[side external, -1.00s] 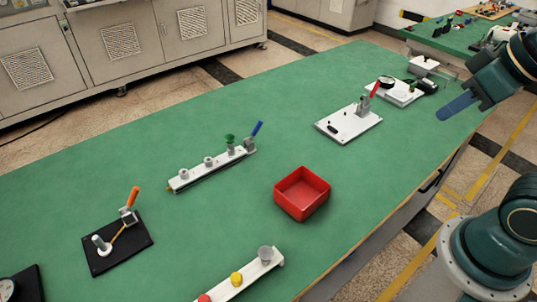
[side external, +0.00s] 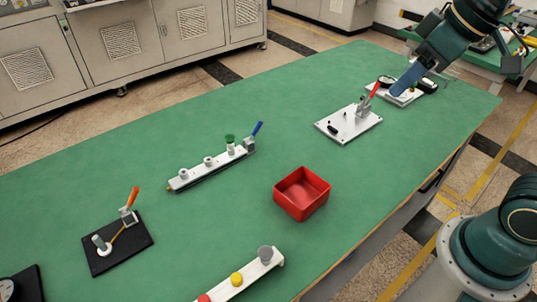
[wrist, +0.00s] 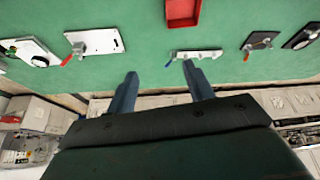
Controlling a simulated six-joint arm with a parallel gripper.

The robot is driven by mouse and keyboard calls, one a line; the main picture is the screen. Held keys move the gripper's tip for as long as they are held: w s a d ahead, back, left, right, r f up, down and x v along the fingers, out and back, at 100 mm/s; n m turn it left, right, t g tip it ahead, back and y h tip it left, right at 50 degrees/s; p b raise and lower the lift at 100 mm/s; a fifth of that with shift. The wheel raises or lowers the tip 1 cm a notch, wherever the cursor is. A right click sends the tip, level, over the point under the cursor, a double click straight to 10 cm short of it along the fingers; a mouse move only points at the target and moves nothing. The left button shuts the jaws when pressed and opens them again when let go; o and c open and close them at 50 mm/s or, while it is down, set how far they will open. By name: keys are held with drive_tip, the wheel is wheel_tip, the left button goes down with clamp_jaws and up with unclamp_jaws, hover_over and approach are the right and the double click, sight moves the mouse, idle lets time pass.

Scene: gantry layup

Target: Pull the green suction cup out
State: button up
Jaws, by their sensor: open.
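The green suction cup (side external: 230,138) stands upright in a post on a narrow white bar fixture (side external: 208,167), near the bar's blue-handled end. In the wrist view the bar fixture (wrist: 198,53) lies small and far off, beyond the fingertips; the green cup cannot be made out there. My gripper (side external: 398,90) is over the far right part of the table, well away from the cup. In the wrist view my gripper (wrist: 158,68) shows two blue fingers apart with nothing between them.
A red bin (side external: 302,194) stands right of the bar. A white plate with a red-handled clamp (side external: 348,124) lies between bar and gripper. A black plate with an orange handle (side external: 118,242) is at left. A bar with coloured cups (side external: 240,279) lies in front.

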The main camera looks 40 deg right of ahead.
drive_tip(key=w+a+n, duration=0.3)
drive_tip(key=w, duration=0.7)
drive_tip(key=n+g+y, duration=0.3)
drive_tip(key=n, duration=0.4)
hover_over(233, 137)
drive_tip(key=s+d, duration=0.2)
drive_tip(key=d, duration=0.2)
wheel_tip(233, 137, down, 18)
drive_tip(key=shift+a+f, duration=0.1)
drive_tip(key=shift+f, duration=0.05)
drive_tip(key=shift+x, duration=6.85)
drive_tip(key=shift+s+a, duration=0.1)
drive_tip(key=shift+a, duration=0.05)
drive_tip(key=shift+c, duration=0.4)
clamp_jaws()
